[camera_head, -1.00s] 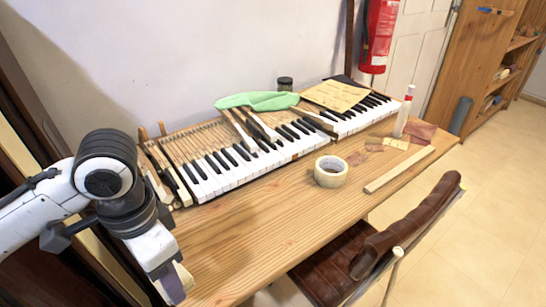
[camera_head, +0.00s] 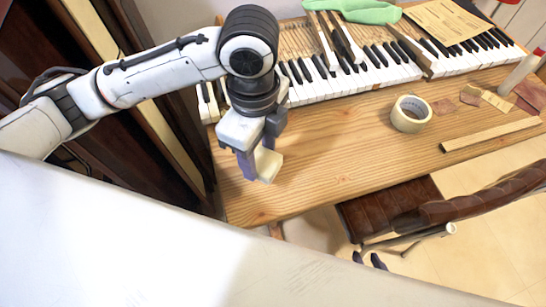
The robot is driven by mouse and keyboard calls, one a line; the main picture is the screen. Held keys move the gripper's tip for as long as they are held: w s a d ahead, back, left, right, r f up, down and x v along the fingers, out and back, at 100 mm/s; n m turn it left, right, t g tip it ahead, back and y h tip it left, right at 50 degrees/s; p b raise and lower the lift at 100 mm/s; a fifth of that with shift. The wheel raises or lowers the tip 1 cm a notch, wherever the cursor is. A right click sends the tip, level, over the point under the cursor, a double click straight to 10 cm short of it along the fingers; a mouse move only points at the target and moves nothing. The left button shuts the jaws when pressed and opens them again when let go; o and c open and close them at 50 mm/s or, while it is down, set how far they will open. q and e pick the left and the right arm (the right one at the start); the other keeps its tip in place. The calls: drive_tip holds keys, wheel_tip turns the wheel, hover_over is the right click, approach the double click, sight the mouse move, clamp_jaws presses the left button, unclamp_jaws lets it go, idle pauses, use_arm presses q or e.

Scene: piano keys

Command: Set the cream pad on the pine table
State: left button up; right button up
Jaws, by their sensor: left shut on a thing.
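My left gripper (camera_head: 258,160) is in the head view, over the left end of the pine table (camera_head: 330,165). It points down and is shut on the cream pad (camera_head: 268,165), a small pale block between its purple-grey fingers. Part of the pad is hidden by the fingers. The pad appears just above or at the wood; I cannot tell whether it touches. My right gripper is not in view.
The piano keyboard (camera_head: 365,80) lies along the back of the table. A tape roll (camera_head: 410,113) and a wooden strip (camera_head: 490,134) lie to the right. A brown leather chair (camera_head: 480,197) stands at the front edge. Bare wood lies between pad and tape.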

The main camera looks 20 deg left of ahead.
sight(259, 158)
use_arm(q)
wheel_tip(259, 158, down, 8)
drive_tip(key=shift+b, duration=0.35)
drive_tip(key=o, duration=1)
drive_tip(key=shift+f, duration=0.1)
wheel_tip(259, 158, up, 12)
drive_tip(key=shift+r+p, duration=0.2)
drive_tip(key=shift+p, duration=0.45)
